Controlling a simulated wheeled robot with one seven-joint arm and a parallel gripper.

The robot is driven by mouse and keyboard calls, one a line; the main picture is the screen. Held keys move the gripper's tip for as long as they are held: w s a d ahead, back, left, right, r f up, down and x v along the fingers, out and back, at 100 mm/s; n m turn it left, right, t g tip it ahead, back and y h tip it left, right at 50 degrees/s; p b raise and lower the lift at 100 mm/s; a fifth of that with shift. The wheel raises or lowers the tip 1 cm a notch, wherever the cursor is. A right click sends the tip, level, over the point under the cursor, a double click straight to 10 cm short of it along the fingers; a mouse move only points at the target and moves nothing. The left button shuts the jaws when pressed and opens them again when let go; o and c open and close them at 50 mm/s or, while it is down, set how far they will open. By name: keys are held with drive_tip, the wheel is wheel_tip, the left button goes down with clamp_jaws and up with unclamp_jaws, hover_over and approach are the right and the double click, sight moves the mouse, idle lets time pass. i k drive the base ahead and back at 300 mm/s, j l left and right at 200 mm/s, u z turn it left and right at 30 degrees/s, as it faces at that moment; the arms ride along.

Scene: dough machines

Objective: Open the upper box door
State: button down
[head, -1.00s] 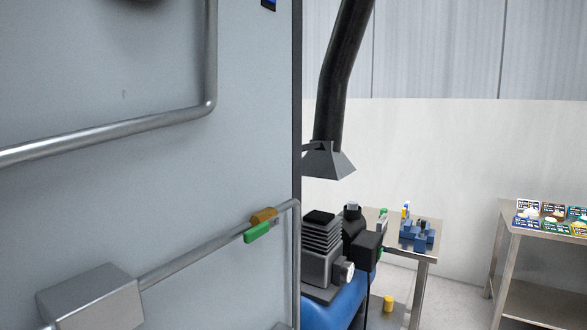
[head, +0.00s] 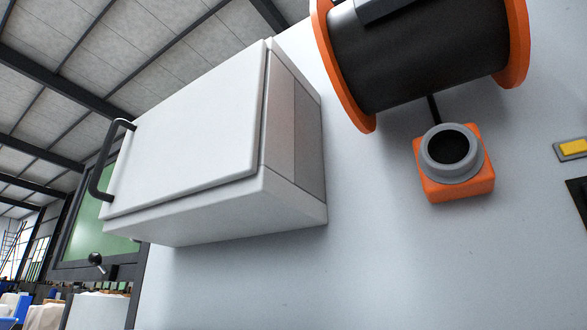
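A white box (head: 215,205) is mounted on a pale wall panel in the head view, left of centre, seen from below. Its door (head: 190,130) faces left and looks shut, lying close along the box front. A dark bar handle (head: 98,165) stands out from the door's left edge. My gripper is not in view, and nothing is seen touching the handle or door.
Right of the box, a black drum with orange flanges (head: 425,50) and an orange-and-grey round fitting (head: 450,158) stick out from the panel. A yellow button (head: 573,147) is at the right edge. A dark-framed green panel (head: 105,232) and a ball-topped lever (head: 96,259) are at lower left.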

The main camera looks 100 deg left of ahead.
sight(205, 135)
drive_tip(key=k+u, duration=0.1)
drive_tip(key=u, duration=1.35)
drive_tip(key=k+l+u, duration=0.1)
drive_tip(key=l+u, duration=0.2)
drive_tip(key=u, duration=0.15)
drive_tip(key=k+l+u, duration=0.15)
drive_tip(key=u, duration=0.3)
drive_tip(key=k+l+u, duration=0.2)
drive_tip(key=u, duration=0.25)
drive_tip(key=k+l, duration=0.2)
